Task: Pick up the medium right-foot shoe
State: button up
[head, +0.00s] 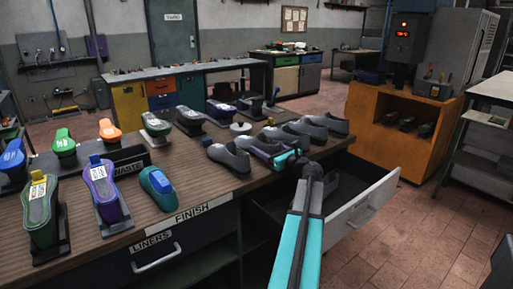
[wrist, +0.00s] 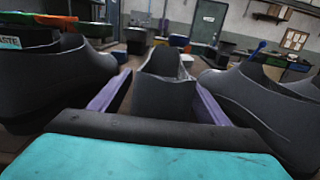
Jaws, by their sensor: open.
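A row of several dark grey shoes stands on the wooden bench in the head view. I cannot read size or foot side on any of them, so I cannot tell which is the medium right-foot shoe. My gripper (head: 259,149) is open, low over the row, with purple fingers and a teal body. In the wrist view my gripper (wrist: 158,97) has one finger on each side of a grey shoe (wrist: 160,64). That shoe is partly hidden by the gripper body. Contact with the fingers cannot be told. Other shoes stand close at left (wrist: 60,80) and right (wrist: 255,100).
The bench (head: 165,210) also carries colourful lasts on stands at left and a white round disc (head: 241,128). An open drawer (head: 345,212) juts out below my arm. An orange cabinet (head: 372,117) stands at right. Neighbouring shoes leave little side room.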

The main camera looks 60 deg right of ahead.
aim_at(260, 136)
jog(key=shift+c, duration=0.3)
jog(key=c, duration=1.4)
jog(key=shift+r, duration=0.15)
jog(key=shift+r, duration=1.55)
jog(key=shift+s+a+r, duration=0.1)
jog(key=shift+s+r, duration=0.05)
jog(key=shift+s, duration=0.1)
jog(key=a+r+v, duration=0.1)
jog(key=v, duration=1.4)
jog(key=shift+a+r, duration=0.25)
jog(key=shift+s, duration=0.1)
